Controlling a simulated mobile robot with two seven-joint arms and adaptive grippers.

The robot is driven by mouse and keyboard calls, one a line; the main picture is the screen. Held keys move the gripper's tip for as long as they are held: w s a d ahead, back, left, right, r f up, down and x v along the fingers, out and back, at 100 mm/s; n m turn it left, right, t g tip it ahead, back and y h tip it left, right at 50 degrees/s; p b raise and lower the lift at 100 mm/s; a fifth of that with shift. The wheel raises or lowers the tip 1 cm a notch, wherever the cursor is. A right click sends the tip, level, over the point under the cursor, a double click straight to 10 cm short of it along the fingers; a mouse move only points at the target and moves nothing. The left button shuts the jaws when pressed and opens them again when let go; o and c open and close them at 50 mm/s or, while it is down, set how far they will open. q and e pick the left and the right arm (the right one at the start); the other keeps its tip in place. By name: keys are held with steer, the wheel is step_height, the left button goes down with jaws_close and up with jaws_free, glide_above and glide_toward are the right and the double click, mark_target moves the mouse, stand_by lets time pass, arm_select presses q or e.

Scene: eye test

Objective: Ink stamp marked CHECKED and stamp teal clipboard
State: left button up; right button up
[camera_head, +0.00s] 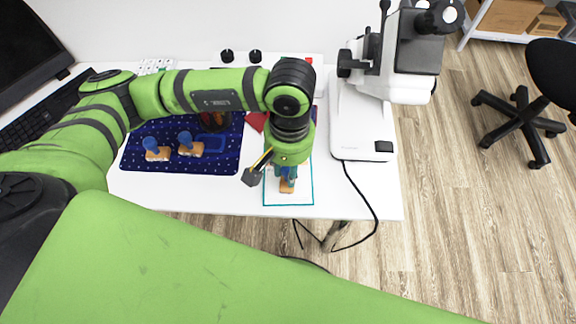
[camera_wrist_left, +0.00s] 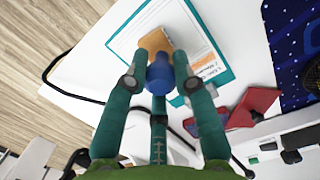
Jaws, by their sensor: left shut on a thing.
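My left gripper (camera_head: 288,174) is shut on a stamp (camera_head: 287,187) with an orange-brown wooden base. In the left wrist view the stamp's blue handle (camera_wrist_left: 160,75) sits between the fingers of the left gripper (camera_wrist_left: 158,84). The stamp is over the teal clipboard (camera_head: 300,198), which holds a white printed sheet; I cannot tell whether its base touches the sheet. The held stamp's marking is not readable. Two more blue-handled stamps, one at left (camera_head: 156,151) and one beside it (camera_head: 188,146), stand on the navy mat (camera_head: 225,164). My right gripper is not in view.
A white microscope (camera_head: 410,72) stands right of the clipboard, its black cord (camera_head: 362,195) hanging off the front edge. A red object (camera_wrist_left: 252,107) lies near the clipboard. A keyboard (camera_head: 40,115) and dark screen (camera_head: 32,50) are at left. The clipboard lies near the table's front edge.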

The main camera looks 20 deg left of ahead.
arm_select(q)
steer(key=shift+s+f+b, duration=0.1)
steer(key=shift+f+b, duration=0.2)
steer(key=shift+b, duration=0.45)
stand_by(2.2)
steer(key=shift+r, duration=0.1)
steer(key=shift+r+p, duration=0.35)
steer(key=shift+r, duration=0.3)
steer(key=shift+r+p, duration=0.95)
steer(key=shift+r, duration=1.9)
